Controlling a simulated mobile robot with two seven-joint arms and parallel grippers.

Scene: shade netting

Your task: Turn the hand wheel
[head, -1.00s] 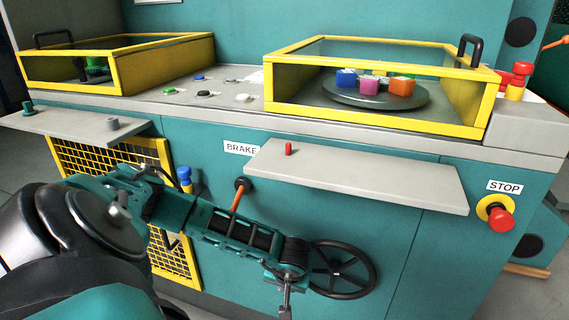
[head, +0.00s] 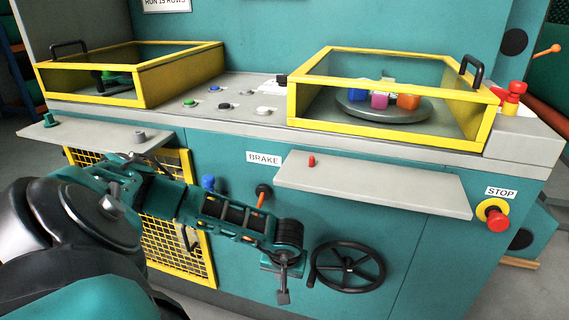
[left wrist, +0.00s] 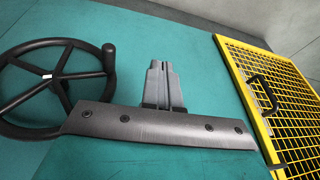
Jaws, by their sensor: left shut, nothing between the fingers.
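The black hand wheel (head: 376,270) with spokes is on the lower teal front of the machine. In the left wrist view the wheel (left wrist: 55,132) is at the left, and its handle knob (left wrist: 109,58) sticks out from the rim on the side toward my gripper. My left gripper (head: 283,297) is just left of the wheel in the head view, apart from it. In the left wrist view its grey fingers (left wrist: 160,66) are together and empty in front of the bare teal panel. My right gripper is not in view.
A grey shelf (head: 370,184) juts out above the wheel. The orange brake lever (head: 261,201) is behind my left arm. A red stop button (head: 497,221) is at the right. A yellow mesh guard (left wrist: 275,100) is beyond the gripper in the left wrist view.

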